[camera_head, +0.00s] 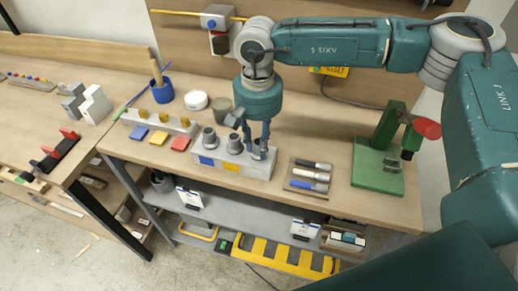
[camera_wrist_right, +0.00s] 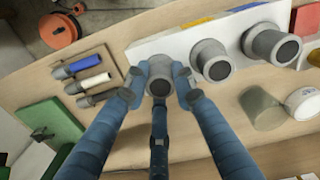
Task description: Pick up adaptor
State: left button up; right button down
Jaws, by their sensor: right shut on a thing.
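A light grey block (camera_head: 208,169) on the workbench bears a row of grey cylindrical adaptors, with blue and yellow patches on its front. Two adaptors, the left one (camera_head: 209,137) and the middle one (camera_head: 233,143), stand free on it. My right gripper (camera_head: 262,150) points down at the block's right end, shut on the third adaptor, which the fingers partly hide. In the right wrist view the blue fingers flank this held adaptor (camera_wrist_right: 161,82); it appears still at the block. My left gripper is not in view.
Right of the block lies a tray with several pen-like tools (camera_head: 310,176), then a green stand (camera_head: 378,170). Behind are a grey-green cup (camera_head: 222,108), a white round container (camera_head: 196,100) and a blue cup (camera_head: 162,91). Coloured squares (camera_head: 160,137) lie left.

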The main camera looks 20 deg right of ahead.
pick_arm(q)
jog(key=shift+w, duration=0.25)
pick_arm(e)
jog(key=shift+r, duration=0.1)
jog(key=shift+w+r, duration=0.1)
jog(key=shift+r, duration=0.2)
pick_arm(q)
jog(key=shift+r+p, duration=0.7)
pick_arm(e)
notch_tip(320, 180, up, 24)
jog(key=shift+f, duration=0.15)
